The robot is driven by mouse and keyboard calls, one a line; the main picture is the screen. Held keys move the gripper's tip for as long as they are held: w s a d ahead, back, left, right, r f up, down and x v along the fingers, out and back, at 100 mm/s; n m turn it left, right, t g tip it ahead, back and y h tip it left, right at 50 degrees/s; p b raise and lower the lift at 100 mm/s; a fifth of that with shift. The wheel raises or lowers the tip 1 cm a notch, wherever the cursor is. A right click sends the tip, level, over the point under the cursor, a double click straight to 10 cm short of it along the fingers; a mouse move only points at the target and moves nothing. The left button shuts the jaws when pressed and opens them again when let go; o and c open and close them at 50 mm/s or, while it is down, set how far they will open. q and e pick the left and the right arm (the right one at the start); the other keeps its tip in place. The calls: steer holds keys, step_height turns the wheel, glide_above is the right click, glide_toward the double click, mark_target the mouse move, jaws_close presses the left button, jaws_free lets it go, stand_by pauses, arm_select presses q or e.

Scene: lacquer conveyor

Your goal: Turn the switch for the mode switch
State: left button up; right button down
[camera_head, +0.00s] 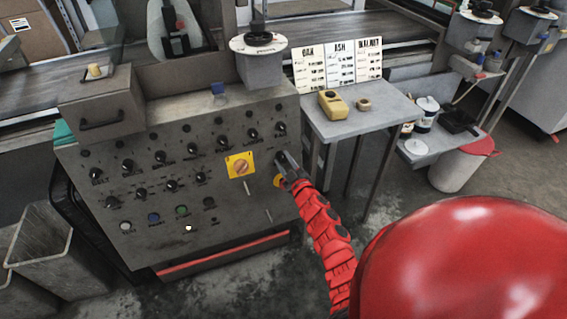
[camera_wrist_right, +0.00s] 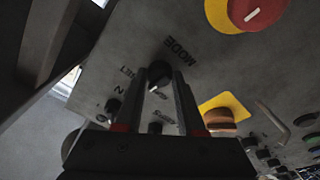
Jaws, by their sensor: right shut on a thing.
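The mode switch is a black knob (camera_wrist_right: 159,74) beside the printed word MODE on the grey control panel (camera_head: 215,225). In the right wrist view it sits between the two fingertips of my right gripper (camera_wrist_right: 163,82), which is shut on it. In the head view my right gripper (camera_head: 284,162) is against the right part of the panel and hides the switch. Which way the knob points is too dark to tell. My left gripper is not in view.
A red button on a yellow base (camera_wrist_right: 255,12) is close to the gripper. A yellow plate with an orange rotary switch (camera_head: 240,166) is to the left. Several other black knobs surround them. A side table (camera_head: 350,115) with a yellow device (camera_head: 331,104) stands right.

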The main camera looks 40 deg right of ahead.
steer(key=n, duration=0.3)
steer(key=n+y+b, duration=0.1)
steer(key=n, duration=0.3)
steer(key=shift+d+g, duration=0.1)
steer(key=shift+g, duration=0.2)
steer(key=shift+y, duration=0.4)
steer(key=c, duration=0.5)
jaws_free()
steer(key=s, duration=0.5)
steer(key=s+a, duration=0.1)
steer(key=s, duration=0.5)
steer(key=s+r, duration=0.1)
steer(key=s, duration=0.5)
steer(key=shift+s+a+r, duration=0.1)
steer(key=shift+s+a, duration=0.1)
steer(key=shift+a, duration=0.15)
